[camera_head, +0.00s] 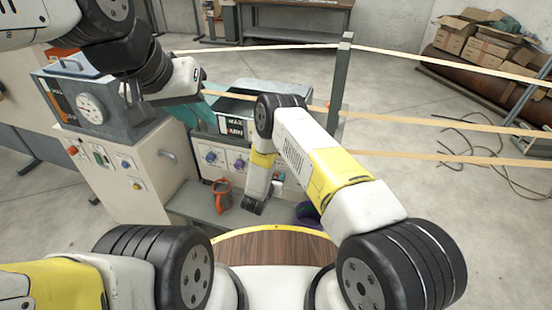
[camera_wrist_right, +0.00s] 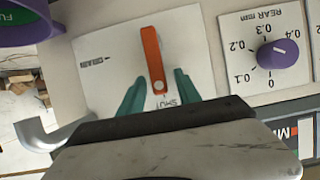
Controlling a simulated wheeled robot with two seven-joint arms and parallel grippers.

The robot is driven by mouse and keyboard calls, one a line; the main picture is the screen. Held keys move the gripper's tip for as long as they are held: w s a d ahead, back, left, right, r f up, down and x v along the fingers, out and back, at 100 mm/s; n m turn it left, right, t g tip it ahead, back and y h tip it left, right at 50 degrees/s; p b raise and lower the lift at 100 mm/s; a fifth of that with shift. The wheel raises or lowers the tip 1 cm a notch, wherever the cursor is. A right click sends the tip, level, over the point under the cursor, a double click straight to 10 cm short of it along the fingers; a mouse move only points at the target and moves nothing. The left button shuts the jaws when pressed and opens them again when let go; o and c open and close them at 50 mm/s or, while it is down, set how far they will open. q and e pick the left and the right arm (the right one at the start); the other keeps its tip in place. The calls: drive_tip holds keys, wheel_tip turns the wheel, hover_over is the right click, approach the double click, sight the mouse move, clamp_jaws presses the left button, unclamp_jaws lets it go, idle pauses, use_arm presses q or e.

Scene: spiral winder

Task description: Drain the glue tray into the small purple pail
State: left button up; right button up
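In the right wrist view an orange lever (camera_wrist_right: 152,58) sits on a white plate marked DRAIN and SHUT, its lower end by SHUT. My right gripper (camera_wrist_right: 158,90) is open, its teal fingers on either side of the lever's lower end; contact cannot be told. The purple pail (camera_wrist_right: 30,30) is at the upper left of this view, cut off. In the head view the pail (camera_head: 308,212) is partly hidden behind my right arm. A dark trough (camera_head: 237,103) on the machine may be the glue tray. My left gripper (camera_head: 203,75) is near it; its fingers are unclear.
A grey curved spout (camera_wrist_right: 40,135) shows beside the lever plate. A purple REAR mm knob (camera_wrist_right: 278,53) is right of it. A gauge box (camera_head: 90,108) is at the left.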

clamp_jaws()
idle(1.3)
